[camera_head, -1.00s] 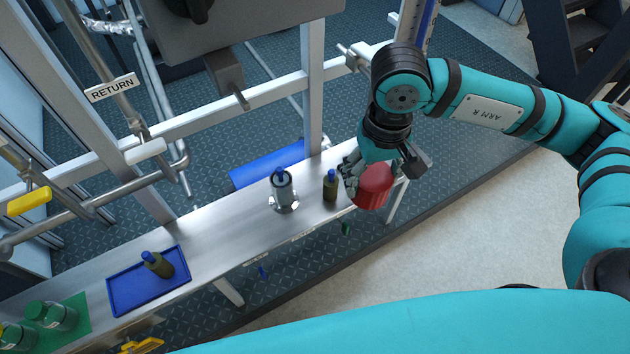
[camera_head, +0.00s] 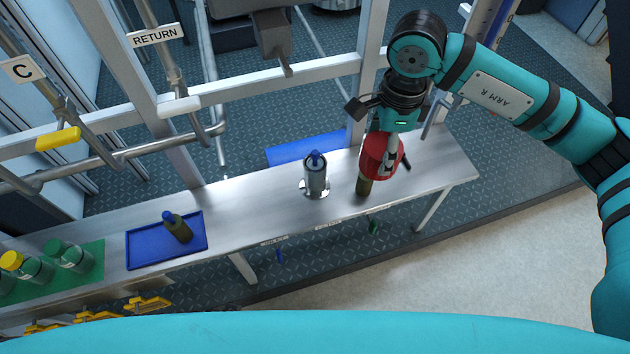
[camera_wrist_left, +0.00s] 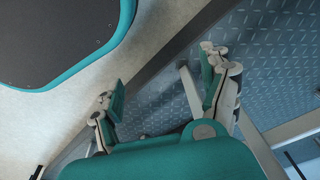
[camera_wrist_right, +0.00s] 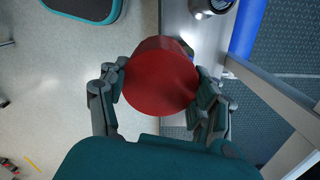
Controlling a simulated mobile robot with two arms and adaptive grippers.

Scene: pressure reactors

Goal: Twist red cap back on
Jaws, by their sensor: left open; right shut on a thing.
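The large red cap (camera_head: 376,162) is held by my right gripper (camera_head: 384,150) above the right part of the metal bench. In the right wrist view the red cap (camera_wrist_right: 160,80) sits between both fingers, which press on its sides. A small dark olive bottle (camera_head: 364,187) stands on the bench just below it, its top hidden by the cap. I cannot tell whether the cap touches it. My left gripper (camera_wrist_left: 163,82) is open and empty in the left wrist view, over the floor, and is not in the head view.
The metal bench (camera_head: 250,210) carries a metal cylinder with a blue top (camera_head: 316,178), a blue tray (camera_head: 140,255) with another dark bottle (camera_head: 178,229), and a green mat (camera_head: 92,275) with several green bottles. Frame posts and pipes stand behind. Free bench lies right of the cap.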

